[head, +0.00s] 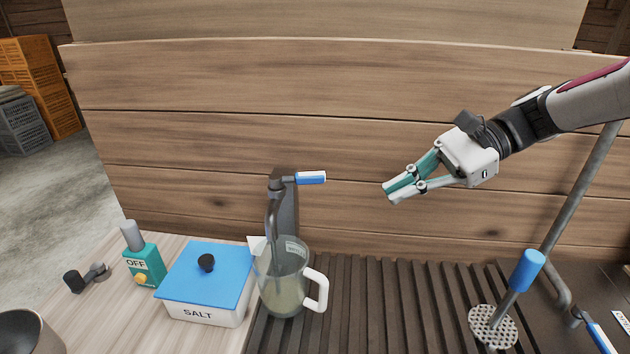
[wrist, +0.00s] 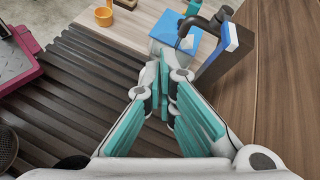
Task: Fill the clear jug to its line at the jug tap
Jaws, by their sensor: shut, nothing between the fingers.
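The clear jug (head: 285,278) stands upright on the dark slatted rack, its white handle to the right. The jug tap (head: 284,205) rises behind it, and its grey spout comes down over the jug's mouth. The tap's lever (head: 311,177) has a blue end and points right; it also shows in the wrist view (wrist: 230,37). The jug looks cloudy inside, but I cannot make out the water level or whether water runs. My gripper (head: 388,194) is shut and empty, in the air right of the lever and apart from it. Its fingertips (wrist: 165,82) show in the wrist view.
Left of the jug is a white SALT box (head: 203,312) with a blue lid, close to the jug. A plank wall (head: 330,130) closes the back.

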